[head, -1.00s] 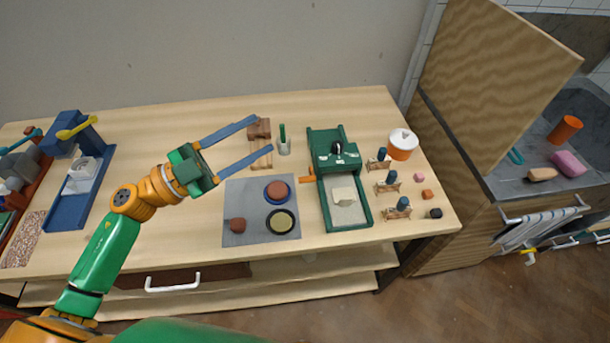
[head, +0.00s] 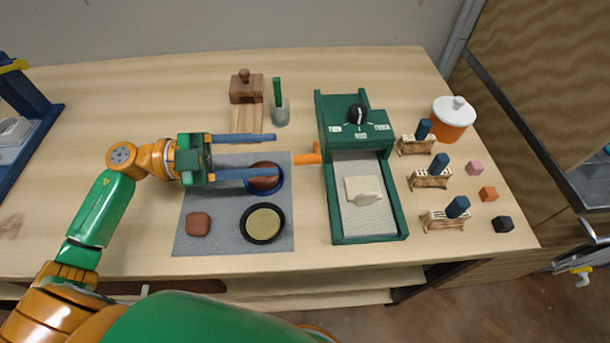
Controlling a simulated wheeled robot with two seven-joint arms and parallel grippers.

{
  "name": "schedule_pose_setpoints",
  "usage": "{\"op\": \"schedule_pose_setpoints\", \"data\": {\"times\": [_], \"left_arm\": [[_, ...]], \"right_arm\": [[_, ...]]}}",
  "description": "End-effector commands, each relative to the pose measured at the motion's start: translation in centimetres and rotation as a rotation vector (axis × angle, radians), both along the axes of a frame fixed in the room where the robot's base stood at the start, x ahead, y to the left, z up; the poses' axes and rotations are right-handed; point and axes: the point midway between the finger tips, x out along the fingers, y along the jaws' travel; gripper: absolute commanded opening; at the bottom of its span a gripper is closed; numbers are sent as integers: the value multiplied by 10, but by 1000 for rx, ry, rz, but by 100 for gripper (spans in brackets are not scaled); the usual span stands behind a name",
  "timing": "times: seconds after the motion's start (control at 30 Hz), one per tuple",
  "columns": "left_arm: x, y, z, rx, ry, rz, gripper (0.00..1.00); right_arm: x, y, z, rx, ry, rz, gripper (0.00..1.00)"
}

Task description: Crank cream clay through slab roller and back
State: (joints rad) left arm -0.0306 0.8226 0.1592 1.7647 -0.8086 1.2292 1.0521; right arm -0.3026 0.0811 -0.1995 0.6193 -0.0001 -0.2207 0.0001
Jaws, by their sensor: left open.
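The green slab roller (head: 355,122) stands on the table right of centre, with a black knob on its top. Its orange crank handle (head: 308,159) sticks out on the left side. The lower finger passes over a reddish-brown disc (head: 265,182) in a blue dish. My right gripper is not in view.
A grey mat (head: 226,236) holds a brown lump (head: 198,224) and a black dish (head: 263,223). Behind are a wooden block tool (head: 246,90) and a cup (head: 279,112) with a green stick. Right of the roller stand several small wooden racks, an orange jar (head: 452,122) and coloured cubes.

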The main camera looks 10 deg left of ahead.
Motion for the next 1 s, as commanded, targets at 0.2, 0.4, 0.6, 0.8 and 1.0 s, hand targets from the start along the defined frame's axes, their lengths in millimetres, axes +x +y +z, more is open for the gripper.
{"op": "schedule_pose_setpoints", "data": {"times": [0.2, 0.4, 0.6, 0.8, 1.0], "left_arm": [[4, -14, -16, -3, -2, -2, 52], [17, -52, -13, -5, -2, -1, 52], [22, -68, -17, -1, 0, 0, 52], [22, -68, -18, -1, 0, 1, 47], [22, -68, -18, -1, 0, 1, 0]], "right_arm": [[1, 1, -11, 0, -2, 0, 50], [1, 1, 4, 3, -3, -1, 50], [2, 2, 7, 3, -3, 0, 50], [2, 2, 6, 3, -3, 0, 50], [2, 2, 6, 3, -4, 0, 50]]}}
